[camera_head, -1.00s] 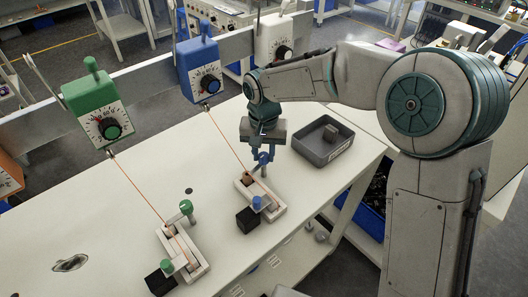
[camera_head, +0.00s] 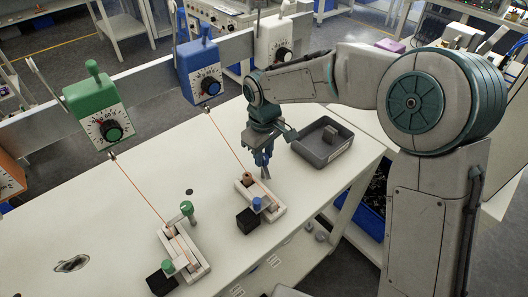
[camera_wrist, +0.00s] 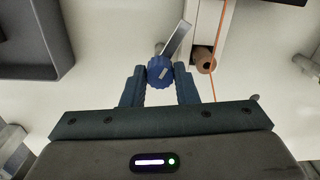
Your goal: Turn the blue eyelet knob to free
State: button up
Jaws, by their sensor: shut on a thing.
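My gripper (camera_head: 264,163) points down over the far right end of the blue station's white fixture (camera_head: 274,214). In the wrist view my gripper (camera_wrist: 160,78) is shut on the ribbed blue eyelet knob (camera_wrist: 160,71), one finger on each side. The knob has a pale mark on its top. A flat metal piece (camera_wrist: 177,38) runs from beneath the knob toward the upper right, close to the fixture edge. The knob is mostly hidden by my fingers in the head view. An orange thread (camera_head: 228,142) runs from the blue dial box (camera_head: 200,70) to the fixture.
A brown spool (camera_wrist: 205,62) sits in the fixture beside the thread. A second blue knob (camera_head: 257,204) and a black block (camera_head: 247,221) are at its near side. A grey tray (camera_head: 322,159) stands to the right. The green station (camera_head: 183,254) is nearer, at left.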

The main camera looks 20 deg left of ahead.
aim_at(264, 156)
jog(key=n+p, duration=0.1)
jog(key=n, duration=0.4)
dwell(0.6)
jog(key=o, duration=1)
notch_tip(264, 156, up, 14)
jog(key=b, duration=0.1)
jog(key=shift+f, duration=0.1)
